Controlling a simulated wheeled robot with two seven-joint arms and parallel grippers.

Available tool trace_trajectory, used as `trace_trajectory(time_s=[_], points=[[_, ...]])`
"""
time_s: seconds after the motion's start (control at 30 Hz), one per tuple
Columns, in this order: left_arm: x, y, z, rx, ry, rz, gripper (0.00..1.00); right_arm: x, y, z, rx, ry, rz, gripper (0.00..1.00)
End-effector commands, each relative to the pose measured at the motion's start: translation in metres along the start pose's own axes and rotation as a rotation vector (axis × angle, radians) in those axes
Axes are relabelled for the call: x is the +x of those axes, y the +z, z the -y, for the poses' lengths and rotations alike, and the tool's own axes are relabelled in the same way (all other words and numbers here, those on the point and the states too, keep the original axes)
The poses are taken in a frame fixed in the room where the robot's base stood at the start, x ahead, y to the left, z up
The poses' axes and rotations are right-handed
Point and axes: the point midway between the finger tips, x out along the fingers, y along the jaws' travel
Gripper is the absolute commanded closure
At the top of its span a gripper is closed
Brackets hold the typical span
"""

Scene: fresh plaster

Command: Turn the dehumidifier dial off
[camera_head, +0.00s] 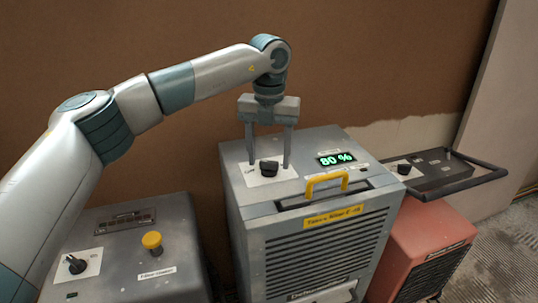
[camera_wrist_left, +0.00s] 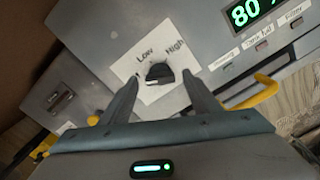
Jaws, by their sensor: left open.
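The dehumidifier (camera_head: 310,245) is the grey box in the middle, with a lit green display (camera_head: 336,159) reading 80 %. Its black dial (camera_head: 269,168) sits on a white label plate on top; the dial also shows in the left wrist view (camera_wrist_left: 158,73), with "Low" and "High" printed beside it. The exact setting it points to is hard to tell. My left gripper (camera_head: 269,162) points down with its jaws open, one finger on each side of the dial. Whether the fingers touch the dial is not clear. My right gripper is out of view.
A yellow handle (camera_head: 327,183) rises from the dehumidifier's front top edge. A red machine (camera_head: 425,245) with a black handle frame (camera_head: 475,180) stands right. A brown wall is behind.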

Motion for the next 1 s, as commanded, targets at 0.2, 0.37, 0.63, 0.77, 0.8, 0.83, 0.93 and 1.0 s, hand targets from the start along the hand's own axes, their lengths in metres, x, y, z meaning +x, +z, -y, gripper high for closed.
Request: trace_trajectory(time_s=[0.2,0.37,0.63,0.77,0.8,0.83,0.93,1.0], points=[[-0.017,0.000,0.000,0.000,0.000,0.002,0.44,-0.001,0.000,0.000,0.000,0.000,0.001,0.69],[-0.041,0.001,0.000,0.000,0.000,0.003,0.44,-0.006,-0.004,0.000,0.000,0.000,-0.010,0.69],[-0.096,0.001,0.001,0.000,0.000,0.004,0.44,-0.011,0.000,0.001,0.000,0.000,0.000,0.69],[-0.122,0.001,0.000,-0.003,-0.001,0.004,0.44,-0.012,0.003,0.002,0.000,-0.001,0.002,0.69],[-0.130,0.000,0.000,-0.002,0.000,0.003,0.44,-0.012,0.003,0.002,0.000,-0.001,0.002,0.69],[-0.135,0.000,0.000,-0.002,0.000,0.003,0.44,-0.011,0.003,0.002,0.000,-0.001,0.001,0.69],[-0.151,0.000,0.000,-0.002,-0.001,0.003,0.44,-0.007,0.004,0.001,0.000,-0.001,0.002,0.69],[-0.159,0.001,0.000,-0.002,0.000,0.002,0.44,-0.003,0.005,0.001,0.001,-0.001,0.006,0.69]])
